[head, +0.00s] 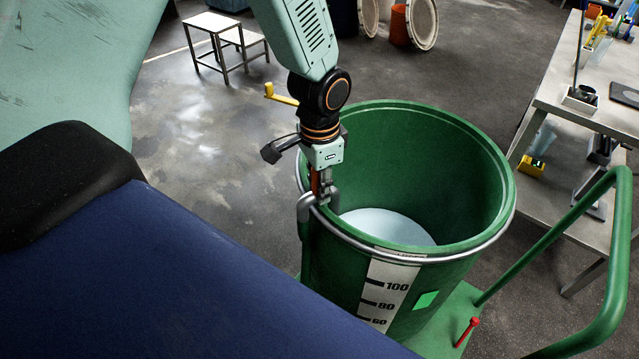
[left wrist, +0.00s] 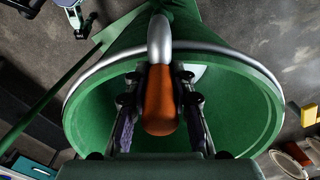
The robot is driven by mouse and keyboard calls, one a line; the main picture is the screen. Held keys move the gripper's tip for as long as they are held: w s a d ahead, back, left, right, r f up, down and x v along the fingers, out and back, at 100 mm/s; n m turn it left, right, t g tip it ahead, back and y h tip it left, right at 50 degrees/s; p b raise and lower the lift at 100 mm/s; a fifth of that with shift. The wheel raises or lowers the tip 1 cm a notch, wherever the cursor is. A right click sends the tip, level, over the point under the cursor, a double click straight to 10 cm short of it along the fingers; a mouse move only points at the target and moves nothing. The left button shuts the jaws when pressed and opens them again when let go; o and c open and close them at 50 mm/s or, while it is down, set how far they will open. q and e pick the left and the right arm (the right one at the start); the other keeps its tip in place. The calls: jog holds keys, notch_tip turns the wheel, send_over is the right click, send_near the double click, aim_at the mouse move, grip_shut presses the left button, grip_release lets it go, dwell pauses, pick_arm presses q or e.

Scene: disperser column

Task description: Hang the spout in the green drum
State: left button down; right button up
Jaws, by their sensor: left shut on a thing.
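The green drum (head: 430,150) stands upright and open, with a metal band round its rim and pale contents (head: 388,226) low inside. The drum also fills much of the left wrist view (left wrist: 240,115). The spout is a bent grey metal pipe (head: 304,208) with an orange-brown grip. My left gripper (head: 321,188) points down at the drum's near-left rim, shut on the spout's grip (left wrist: 160,100). The grey bend (left wrist: 160,38) crosses the rim, with a part outside the wall. I cannot tell whether it rests on the rim.
The drum stands on a green cart with a curved handle (head: 612,270) at right. A metal workbench (head: 560,95) with tools is at far right. A step stool (head: 222,40) and other drums (head: 400,25) stand behind. Floor left of the drum is clear.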

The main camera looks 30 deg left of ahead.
pick_arm(q)
jog(key=shift+f, duration=0.3)
dwell(0.4)
jog(key=c, duration=1.1)
grip_release()
jog(key=shift+o, duration=0.2)
jog(key=shift+f, duration=0.1)
notch_tip(320, 180, up, 12)
jog(key=shift+r, duration=0.1)
jog(key=shift+s, duration=0.1)
